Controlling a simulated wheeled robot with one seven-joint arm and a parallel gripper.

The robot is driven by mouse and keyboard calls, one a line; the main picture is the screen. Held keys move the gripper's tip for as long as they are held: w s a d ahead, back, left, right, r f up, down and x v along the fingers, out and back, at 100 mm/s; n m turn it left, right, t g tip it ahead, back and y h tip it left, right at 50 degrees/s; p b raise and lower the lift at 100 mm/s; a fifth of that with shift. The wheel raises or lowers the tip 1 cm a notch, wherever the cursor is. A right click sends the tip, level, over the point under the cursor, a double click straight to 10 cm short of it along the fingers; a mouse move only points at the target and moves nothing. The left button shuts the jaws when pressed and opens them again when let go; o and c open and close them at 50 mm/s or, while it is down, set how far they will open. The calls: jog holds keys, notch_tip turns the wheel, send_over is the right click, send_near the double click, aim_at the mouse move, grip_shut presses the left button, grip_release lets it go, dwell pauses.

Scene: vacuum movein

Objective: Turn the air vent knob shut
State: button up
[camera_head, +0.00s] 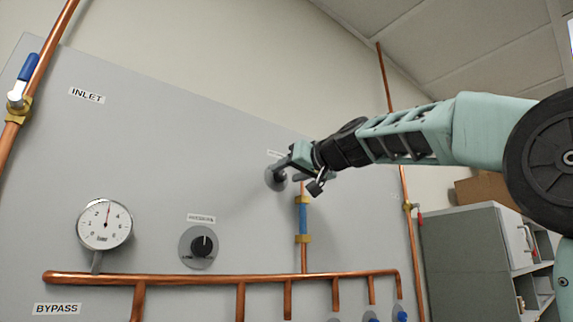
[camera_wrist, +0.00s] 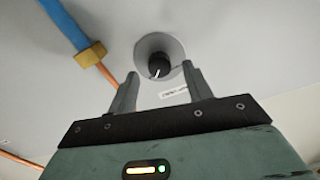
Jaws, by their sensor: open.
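A small black knob on a round grey plate (camera_head: 275,179) sits on the grey panel beside my gripper (camera_head: 297,180) in the head view. Its label is too small to read, so I cannot confirm it is the air vent knob. In the wrist view the black knob (camera_wrist: 159,66) with a white pointer mark lies between and just beyond the fingertips of my gripper (camera_wrist: 160,72). The gripper is open, with one finger on each side of the knob. I see no clear contact, and the remaining depth gap is hard to judge.
Another black knob (camera_head: 202,246) is lower left, with a dial gauge (camera_head: 105,224) beyond it. A copper manifold pipe (camera_head: 210,279) runs along the bottom. A vertical pipe with a blue sleeve (camera_head: 303,220) is close below my gripper. A grey cabinet (camera_head: 465,250) stands right.

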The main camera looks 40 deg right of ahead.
jog(key=shift+w, duration=0.85)
jog(key=c, duration=1)
jog(key=shift+o, duration=0.2)
